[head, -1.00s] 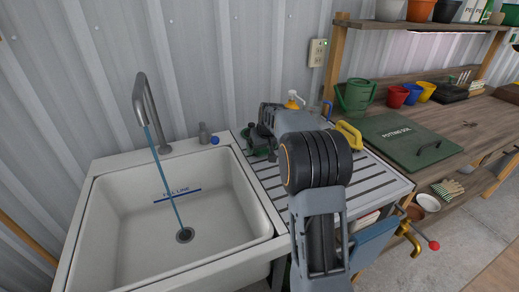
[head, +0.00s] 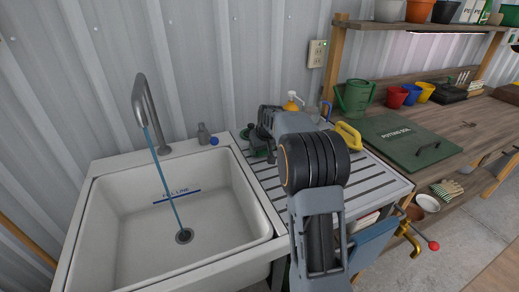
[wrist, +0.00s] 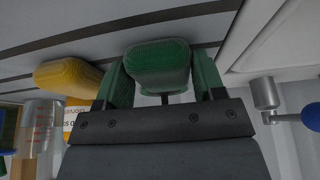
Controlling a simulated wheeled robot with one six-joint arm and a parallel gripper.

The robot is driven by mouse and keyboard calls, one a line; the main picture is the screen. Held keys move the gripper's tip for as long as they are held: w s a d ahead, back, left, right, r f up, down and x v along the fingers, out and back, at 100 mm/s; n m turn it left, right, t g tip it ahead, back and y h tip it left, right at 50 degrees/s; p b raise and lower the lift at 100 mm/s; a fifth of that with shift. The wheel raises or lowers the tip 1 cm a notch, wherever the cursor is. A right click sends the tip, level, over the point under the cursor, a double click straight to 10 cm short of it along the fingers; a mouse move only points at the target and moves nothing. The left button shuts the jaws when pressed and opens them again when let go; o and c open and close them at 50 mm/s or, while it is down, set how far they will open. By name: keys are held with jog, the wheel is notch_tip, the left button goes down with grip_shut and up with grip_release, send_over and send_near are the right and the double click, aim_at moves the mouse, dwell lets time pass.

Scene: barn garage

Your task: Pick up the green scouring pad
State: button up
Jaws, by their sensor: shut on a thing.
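The green scouring pad (wrist: 158,62) is a rounded green block in the wrist view, between the two green fingers of my gripper (wrist: 162,85). The gripper is shut on it, with a finger at each side. In the head view my gripper (head: 259,150) is over the left part of the grooved drainboard (head: 378,187), near the sink's right rim. The pad cannot be told apart from the green fingers there, and my arm hides part of the drainboard.
The white sink (head: 110,250) lies left, with water running from its tap (head: 140,105). A yellow item (head: 348,134), a pump bottle (head: 292,103) and a green watering can (head: 356,96) stand right or behind. A blue-knobbed fitting (head: 213,141) sits on the sink's back ledge.

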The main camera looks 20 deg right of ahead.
jog(key=shift+r, duration=0.5)
notch_tip(320, 180, up, 2)
jog(key=shift+r, duration=0.1)
jog(key=s+r, duration=0.9)
jog(key=s, duration=0.5)
jog(key=shift+a+r, duration=0.15)
jog(key=shift+r, duration=0.25)
jog(key=o, duration=0.3)
jog(key=shift+c, duration=1.3)
